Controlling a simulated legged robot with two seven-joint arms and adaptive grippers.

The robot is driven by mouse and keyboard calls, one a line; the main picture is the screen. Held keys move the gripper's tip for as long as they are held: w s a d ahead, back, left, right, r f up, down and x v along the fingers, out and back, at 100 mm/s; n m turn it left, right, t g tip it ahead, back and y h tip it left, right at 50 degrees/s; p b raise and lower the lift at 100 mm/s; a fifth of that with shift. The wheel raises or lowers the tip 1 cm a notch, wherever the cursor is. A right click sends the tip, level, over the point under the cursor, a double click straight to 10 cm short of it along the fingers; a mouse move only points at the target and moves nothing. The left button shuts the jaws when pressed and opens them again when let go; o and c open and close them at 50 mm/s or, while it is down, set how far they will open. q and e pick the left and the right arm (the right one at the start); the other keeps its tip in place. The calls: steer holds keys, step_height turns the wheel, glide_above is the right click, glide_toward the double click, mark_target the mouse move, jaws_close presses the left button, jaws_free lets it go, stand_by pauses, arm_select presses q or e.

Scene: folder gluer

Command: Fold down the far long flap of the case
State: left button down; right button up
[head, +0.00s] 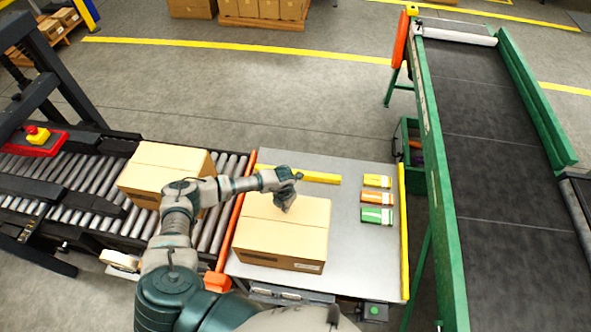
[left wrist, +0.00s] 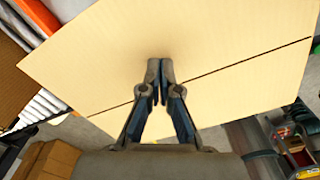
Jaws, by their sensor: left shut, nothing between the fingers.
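The case (head: 280,248) is a brown carton on the grey table. Its top looks closed, with the far long flap (head: 300,207) lying flat and a seam running left to right across the top. My left gripper (head: 288,208) comes in over the case from the left. Its fingers are shut and empty, with the tips at or just above the case top near the seam. In the left wrist view the shut fingertips (left wrist: 160,66) show against the cardboard (left wrist: 210,40), with the dark seam close by. Contact is hard to judge. My right gripper is not in view.
Another closed carton (head: 160,170) stands on the roller conveyor (head: 85,175) at left. Yellow, orange and green packs (head: 377,198) lie on the table (head: 350,255) to the right. A green-sided belt conveyor (head: 490,150) stands further right. Some table surface beside the case is bare.

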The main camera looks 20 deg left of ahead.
arm_select(q)
step_height(320, 180, up, 4)
steer(key=p, duration=0.2)
steer(key=shift+f+p, duration=0.15)
steer(key=shift+p, duration=0.2)
steer(key=shift+r, duration=0.35)
steer(key=shift+r+b, duration=0.35)
steer(key=shift+r, duration=2)
